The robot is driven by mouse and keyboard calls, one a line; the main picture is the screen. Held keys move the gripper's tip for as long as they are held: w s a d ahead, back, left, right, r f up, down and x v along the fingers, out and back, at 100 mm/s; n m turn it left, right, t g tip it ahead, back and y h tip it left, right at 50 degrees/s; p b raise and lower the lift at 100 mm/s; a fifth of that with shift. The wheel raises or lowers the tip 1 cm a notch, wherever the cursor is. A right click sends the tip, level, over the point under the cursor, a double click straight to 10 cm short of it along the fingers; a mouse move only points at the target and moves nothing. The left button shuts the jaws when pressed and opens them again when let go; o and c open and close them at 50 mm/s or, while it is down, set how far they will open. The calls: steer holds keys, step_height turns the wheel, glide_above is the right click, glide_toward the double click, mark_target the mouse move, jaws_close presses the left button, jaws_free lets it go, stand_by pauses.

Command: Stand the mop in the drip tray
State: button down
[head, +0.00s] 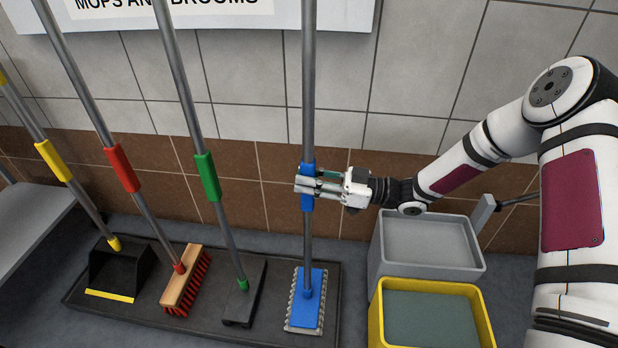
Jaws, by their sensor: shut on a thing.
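The mop has a grey pole (308,100), a blue grip sleeve and a flat blue head (312,297) with a grey fringe. My gripper (312,187) comes from the right and is shut around the pole at the blue sleeve. The mop is nearly upright. Its head is over the right end of a black, shallow, rimmed tray (180,318) on the floor, which looks like the drip tray. I cannot tell whether the head rests on the tray or hangs just above it.
A yellow-marked dustpan (118,268), a red brush (187,280) and a green-marked squeegee (245,290) stand in the tray left of the mop, handles leaning. A grey bucket (428,268) and a yellow bin (375,318) stand at right. A tiled wall (410,90) is behind.

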steer(key=c, duration=1.2)
jaws_free()
steer(key=shift+d, duration=0.15)
